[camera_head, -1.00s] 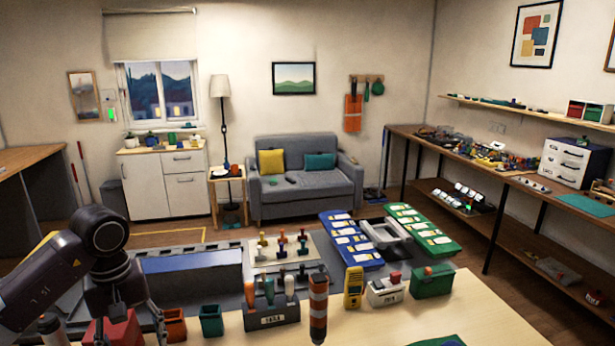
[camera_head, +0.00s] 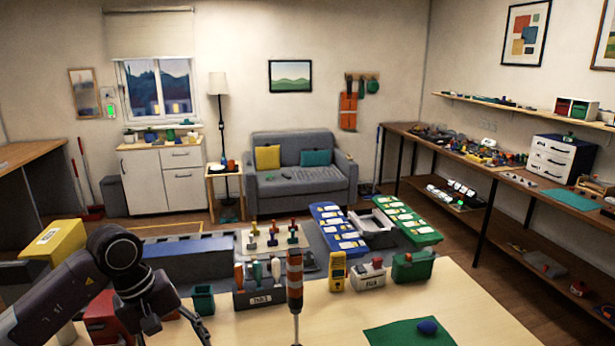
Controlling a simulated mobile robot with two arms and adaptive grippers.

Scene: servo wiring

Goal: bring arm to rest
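My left arm comes in from the lower left, and its dark gripper (camera_head: 175,325) hangs low over the near left of the table. Its fingers look spread, with nothing seen between them. The fingertips are near the bottom edge of the picture, beside a dark green cup (camera_head: 203,300) and a red container (camera_head: 101,318). My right arm and gripper are not in view.
The pale table (camera_head: 470,300) is mostly clear at the right, with a green mat (camera_head: 395,334) bearing a blue object. A tool holder (camera_head: 261,299), an upright striped screwdriver (camera_head: 295,275) and a yellow meter (camera_head: 338,272) stand mid-table. A yellow box (camera_head: 58,241) is at left.

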